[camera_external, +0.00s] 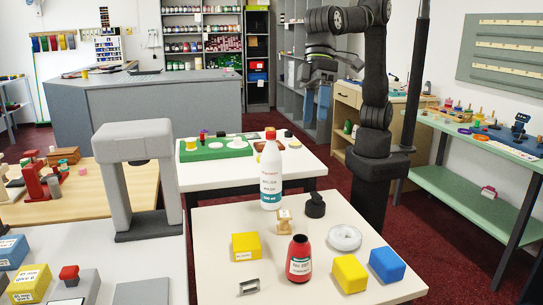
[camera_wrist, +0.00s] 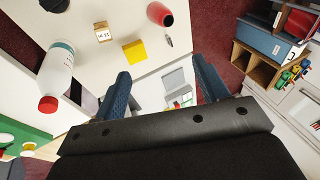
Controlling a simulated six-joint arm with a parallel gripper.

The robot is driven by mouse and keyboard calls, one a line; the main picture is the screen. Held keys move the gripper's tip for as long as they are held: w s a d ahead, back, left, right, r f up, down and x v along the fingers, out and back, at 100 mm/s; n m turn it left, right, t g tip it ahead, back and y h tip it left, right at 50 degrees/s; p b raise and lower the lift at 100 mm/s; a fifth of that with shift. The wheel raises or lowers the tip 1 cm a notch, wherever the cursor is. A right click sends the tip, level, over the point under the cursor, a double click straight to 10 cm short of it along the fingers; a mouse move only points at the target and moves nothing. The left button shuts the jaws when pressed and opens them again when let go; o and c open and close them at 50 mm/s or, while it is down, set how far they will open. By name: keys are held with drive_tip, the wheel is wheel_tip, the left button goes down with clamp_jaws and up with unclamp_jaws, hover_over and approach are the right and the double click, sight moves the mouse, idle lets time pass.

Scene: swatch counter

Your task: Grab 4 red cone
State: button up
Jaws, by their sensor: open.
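I cannot make out a clear red cone in either view. A red bottle (camera_external: 299,262) with a black cap and white label stands on the near white table. A red rounded thing (camera_wrist: 160,14), cut by the top edge of the wrist view, is perhaps the same bottle.
The near white table (camera_external: 225,220) also bears a yellow box (camera_external: 245,246), a yellow block (camera_external: 349,274), a blue block (camera_external: 387,264), a white ring (camera_external: 344,238) and a dark weight (camera_external: 315,206). A tall white bottle (camera_external: 271,175) with red cap stands at its back edge.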

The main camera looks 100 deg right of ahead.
wheel_tip(320, 180, down, 10)
drive_tip(key=d+m+t+h, duration=0.2)
drive_tip(key=h, duration=0.3)
drive_tip(key=n+t+y, duration=0.4)
drive_tip(key=n+t, duration=0.1)
drive_tip(key=t, duration=0.4)
approach(309, 238)
drive_tip(key=x, duration=1.2)
drive_tip(key=shift+d+f, duration=0.3)
drive_tip(key=shift+d, duration=0.05)
drive_tip(key=shift+c, duration=0.5)
